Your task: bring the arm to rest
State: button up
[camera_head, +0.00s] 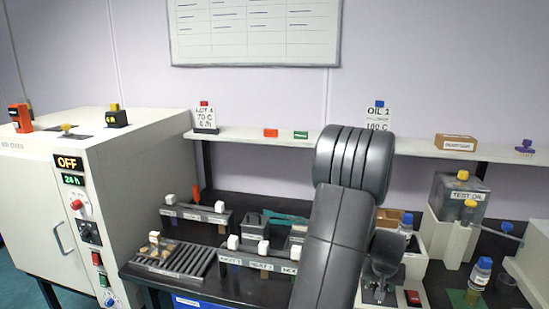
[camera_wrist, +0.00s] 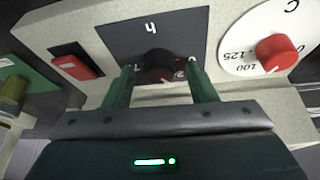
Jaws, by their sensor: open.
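In the wrist view my gripper (camera_wrist: 160,68) is open, with its two green fingers pointing at a grey control panel (camera_wrist: 222,20). A black knob (camera_wrist: 157,62) on a dark plate marked "h" sits between and just beyond the fingertips. I cannot tell whether the fingers touch it. In the head view my arm (camera_head: 340,220) reaches over the bench right of centre, and its grey links hide part of the equipment behind. The gripper itself cannot be made out there.
A red dial knob (camera_wrist: 277,52) and a red rocker switch (camera_wrist: 77,66) flank the black knob. In the head view, a white oven (camera_head: 120,190) stands left, racks (camera_head: 185,258) lie on the dark bench, and a test oil container (camera_head: 461,197) stands right. A shelf (camera_head: 250,137) runs behind.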

jog(key=shift+d+n, duration=0.1)
jog(key=shift+n, duration=0.3)
jog(key=shift+n+y, duration=0.6)
jog(key=shift+n, duration=0.7)
jog(key=v, duration=0.9)
jog(key=shift+s+b, duration=0.2)
jog(key=shift+b, duration=0.2)
